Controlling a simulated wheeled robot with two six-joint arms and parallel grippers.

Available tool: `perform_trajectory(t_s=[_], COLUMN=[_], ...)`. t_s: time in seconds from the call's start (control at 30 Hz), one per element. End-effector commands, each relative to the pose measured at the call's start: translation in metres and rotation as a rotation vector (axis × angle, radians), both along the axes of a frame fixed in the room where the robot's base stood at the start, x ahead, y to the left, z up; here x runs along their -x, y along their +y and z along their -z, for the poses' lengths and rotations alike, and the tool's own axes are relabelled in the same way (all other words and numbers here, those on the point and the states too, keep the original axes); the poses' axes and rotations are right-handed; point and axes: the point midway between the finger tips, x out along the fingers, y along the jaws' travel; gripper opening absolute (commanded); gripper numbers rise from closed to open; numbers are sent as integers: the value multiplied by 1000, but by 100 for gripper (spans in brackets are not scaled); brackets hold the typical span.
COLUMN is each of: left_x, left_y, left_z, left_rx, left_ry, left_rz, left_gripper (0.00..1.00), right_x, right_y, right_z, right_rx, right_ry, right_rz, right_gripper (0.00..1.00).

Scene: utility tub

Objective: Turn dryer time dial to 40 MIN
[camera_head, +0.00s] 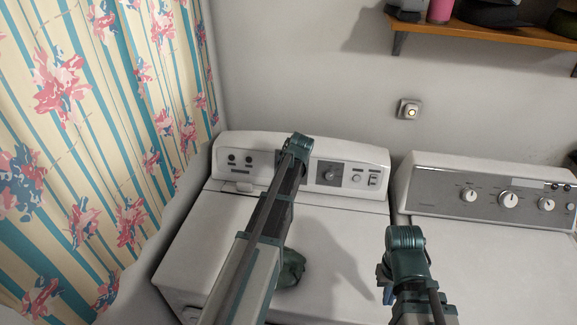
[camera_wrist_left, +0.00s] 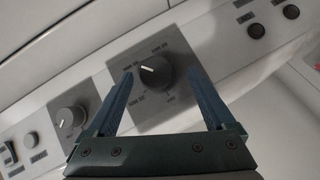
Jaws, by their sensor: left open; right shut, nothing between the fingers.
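The dryer (camera_head: 345,235) is the white machine at the middle left, with a control panel along its back. In the left wrist view a large black dial (camera_wrist_left: 160,75) with a white pointer line sits on a grey plate, with small blurred labels around it. Its pointer slants to the upper left of that picture. My left gripper (camera_wrist_left: 162,84) is open, its fingers on either side of the dial; I cannot tell whether they touch it. In the head view my left gripper (camera_head: 296,150) hides this dial. My right gripper (camera_head: 388,283) is shut and empty, over the right front.
A smaller dial (camera_head: 331,176), a knob (camera_head: 356,178) and a switch (camera_head: 373,180) sit right of my left gripper. A second machine (camera_head: 490,245) stands at the right. A shelf (camera_head: 490,30) hangs above; a patterned curtain (camera_head: 100,130) fills the left.

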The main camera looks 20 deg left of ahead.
Motion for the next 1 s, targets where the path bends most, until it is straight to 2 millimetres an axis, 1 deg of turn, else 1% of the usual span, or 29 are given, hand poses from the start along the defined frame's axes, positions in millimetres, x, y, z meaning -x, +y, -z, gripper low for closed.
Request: perform_trajectory(t_s=[0.03,0.17,0.5,0.6,0.77,1.0], left_x=[4,14,42,49,56,57], left_y=[-2,-8,-28,-33,-38,-39], left_z=[-10,-27,-79,-92,-101,-101], left_rx=[0,-1,-1,-1,-2,-1], left_ry=[0,1,-1,-1,0,0], left_rz=[0,-1,-5,-7,-8,-9], left_gripper=[88,88,88,88,88,88], right_x=[0,0,0,0,0,0], right_y=[0,0,0,0,0,0], right_z=[-10,-27,-79,-92,-101,-100], right_rx=[0,0,-1,-2,-2,-2], right_ry=[0,0,0,0,0,0], right_rz=[0,-1,3,7,10,10], right_gripper=[0,0,0,0,0,0])
